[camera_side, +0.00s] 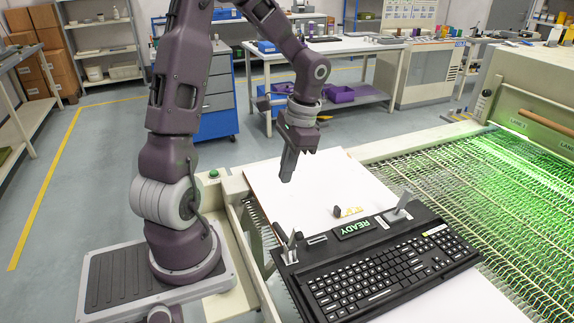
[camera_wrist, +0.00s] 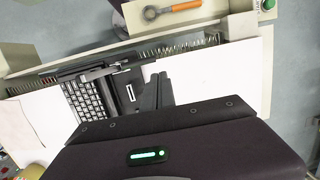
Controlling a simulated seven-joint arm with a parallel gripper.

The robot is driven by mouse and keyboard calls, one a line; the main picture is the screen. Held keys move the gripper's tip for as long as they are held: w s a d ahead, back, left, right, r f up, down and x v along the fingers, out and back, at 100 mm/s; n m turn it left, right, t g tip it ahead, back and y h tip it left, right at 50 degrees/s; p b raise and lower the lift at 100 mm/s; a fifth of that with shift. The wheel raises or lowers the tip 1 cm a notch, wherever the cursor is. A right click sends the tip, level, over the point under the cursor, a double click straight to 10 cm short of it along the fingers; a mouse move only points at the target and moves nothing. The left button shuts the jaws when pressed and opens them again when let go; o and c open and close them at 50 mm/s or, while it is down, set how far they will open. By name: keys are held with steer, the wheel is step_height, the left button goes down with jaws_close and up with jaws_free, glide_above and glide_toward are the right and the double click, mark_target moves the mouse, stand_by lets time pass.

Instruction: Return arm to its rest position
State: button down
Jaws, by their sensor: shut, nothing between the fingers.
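My gripper (camera_side: 288,172) points down above the white board (camera_side: 327,178), left of its middle in the side view. Its fingers are shut with nothing between them and are clear of the keyboard. In the wrist view my gripper (camera_wrist: 163,82) shows as dark fingers over the white surface. The black keyboard (camera_side: 395,273) lies in front of it in the side view, and part of it shows in the wrist view (camera_wrist: 88,103).
A conveyor of wire mesh (camera_side: 455,185) runs under green light at the right. Upright posts (camera_side: 403,203) stand at the fixture's back edge. An orange-handled tool (camera_wrist: 180,8) lies beside the frame in the wrist view.

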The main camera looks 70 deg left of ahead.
steer(key=s+d+r+t, duration=0.3)
steer(key=d+r, duration=0.3)
steer(key=d, duration=0.2)
steer(key=s+d+r+t, duration=0.4)
steer(key=s+d+r, duration=0.2)
steer(key=d+r, duration=0.1)
steer(key=shift+s+d+r+t+h, duration=0.25)
steer(key=shift+d+t+h, duration=0.05)
steer(key=shift+d, duration=0.4)
